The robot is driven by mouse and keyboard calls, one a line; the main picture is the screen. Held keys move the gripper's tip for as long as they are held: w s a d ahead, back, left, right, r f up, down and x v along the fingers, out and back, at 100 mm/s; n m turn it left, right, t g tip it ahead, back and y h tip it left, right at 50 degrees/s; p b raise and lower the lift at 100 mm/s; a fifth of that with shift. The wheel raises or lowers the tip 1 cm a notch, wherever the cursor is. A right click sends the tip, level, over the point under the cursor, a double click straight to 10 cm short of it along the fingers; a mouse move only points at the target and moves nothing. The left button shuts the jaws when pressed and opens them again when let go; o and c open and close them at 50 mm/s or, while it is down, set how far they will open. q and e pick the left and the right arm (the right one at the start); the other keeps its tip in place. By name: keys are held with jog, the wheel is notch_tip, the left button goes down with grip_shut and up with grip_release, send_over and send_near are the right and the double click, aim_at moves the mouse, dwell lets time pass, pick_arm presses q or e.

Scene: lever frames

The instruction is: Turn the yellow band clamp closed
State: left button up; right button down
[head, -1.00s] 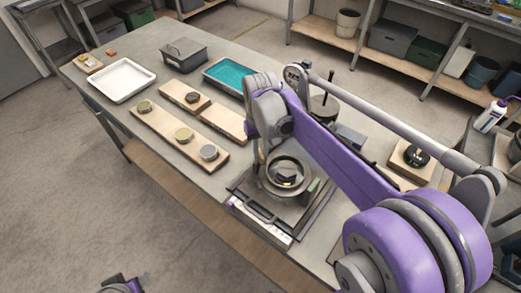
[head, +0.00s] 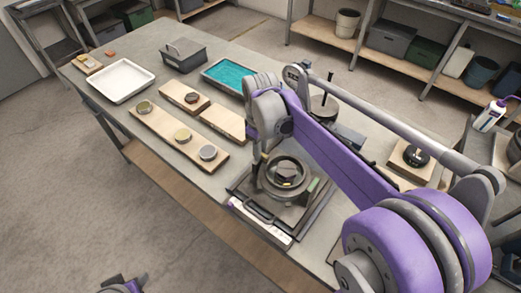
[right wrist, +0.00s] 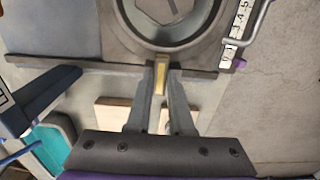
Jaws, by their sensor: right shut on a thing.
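A round grey fixture with a raised ring (head: 287,170) stands on a dark square plate (head: 262,203) near the table's front edge. It also shows at the top of the right wrist view (right wrist: 168,18). A short yellow lever (right wrist: 161,84) sticks out from the ring's edge, between my right fingertips. My right gripper (right wrist: 161,80) is shut on this lever. In the head view my right gripper (head: 261,165) is at the left side of the ring, and the lever is hidden there. Part of my left gripper (head: 125,285) shows at the bottom edge; its jaws cannot be made out.
Wooden boards (head: 150,137) with round lids lie left of the fixture. A white tray (head: 121,80), a grey box (head: 183,55) and a teal tray (head: 228,74) stand farther back. A dark cylinder with an upright rod (head: 325,106) stands behind my right arm.

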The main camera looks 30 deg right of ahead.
dwell(0.4)
jog(key=c, duration=0.8)
grip_release()
jog(key=shift+r, duration=0.15)
notch_tip(320, 180, up, 11)
jog(key=shift+f+p, duration=0.2)
jog(key=shift+p, duration=0.15)
